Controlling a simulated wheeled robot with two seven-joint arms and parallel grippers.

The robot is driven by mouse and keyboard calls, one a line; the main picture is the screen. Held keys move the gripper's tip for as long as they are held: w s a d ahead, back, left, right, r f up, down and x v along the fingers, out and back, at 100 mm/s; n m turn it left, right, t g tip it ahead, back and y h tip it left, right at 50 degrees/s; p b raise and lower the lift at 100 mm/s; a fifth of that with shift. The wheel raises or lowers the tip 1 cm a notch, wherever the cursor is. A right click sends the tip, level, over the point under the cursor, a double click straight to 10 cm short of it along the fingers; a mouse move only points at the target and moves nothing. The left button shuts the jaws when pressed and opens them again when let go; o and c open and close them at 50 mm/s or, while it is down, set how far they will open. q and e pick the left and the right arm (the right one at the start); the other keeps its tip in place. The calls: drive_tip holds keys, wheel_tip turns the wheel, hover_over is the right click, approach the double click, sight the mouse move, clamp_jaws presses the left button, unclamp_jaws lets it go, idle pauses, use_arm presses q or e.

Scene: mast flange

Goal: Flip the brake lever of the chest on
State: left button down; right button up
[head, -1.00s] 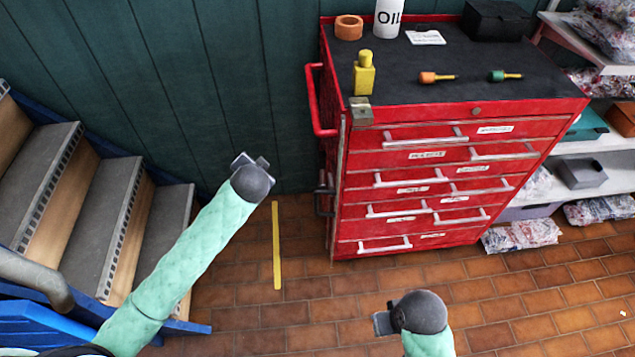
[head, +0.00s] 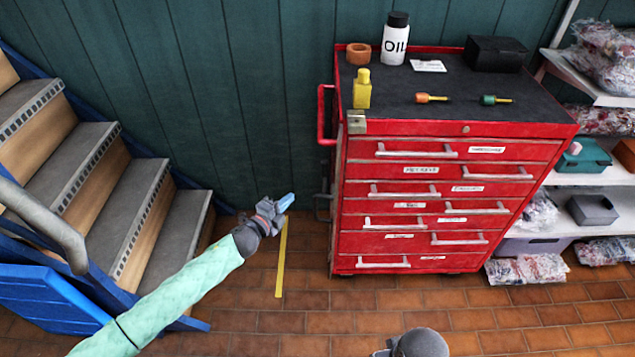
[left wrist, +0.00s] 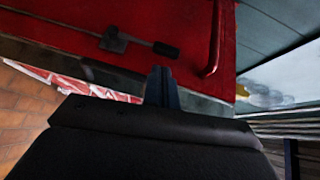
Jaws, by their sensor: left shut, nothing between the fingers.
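The red tool chest (head: 430,195) stands against the wall, right of centre in the head view. Its dark brake lever (head: 321,205) shows edge-on low on the chest's left side. In the left wrist view the lever (left wrist: 140,43) is a thin dark rod with a block at its pivot and a black grip at its end, against the red side panel. My left gripper (head: 289,202) is shut and empty, left of the lever and apart from it, its fingers pointing toward the chest. My right gripper (head: 380,352) is mostly cut off at the bottom edge.
A red push handle (head: 322,115) sticks out above the lever; it also shows in the left wrist view (left wrist: 216,40). Blue-framed stairs (head: 110,190) stand at the left. A yellow stripe (head: 281,260) marks the floor. Shelves (head: 590,165) stand at the right.

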sight(325, 180)
use_arm(q)
drive_tip(key=s+d+m+h, duration=0.1)
drive_tip(key=s+d+r+m+g+h, duration=0.1)
drive_tip(key=m+h, duration=0.1)
drive_tip(key=shift+d+r, duration=0.15)
drive_tip(key=shift+d, duration=0.2)
drive_tip(key=shift+w, duration=0.1)
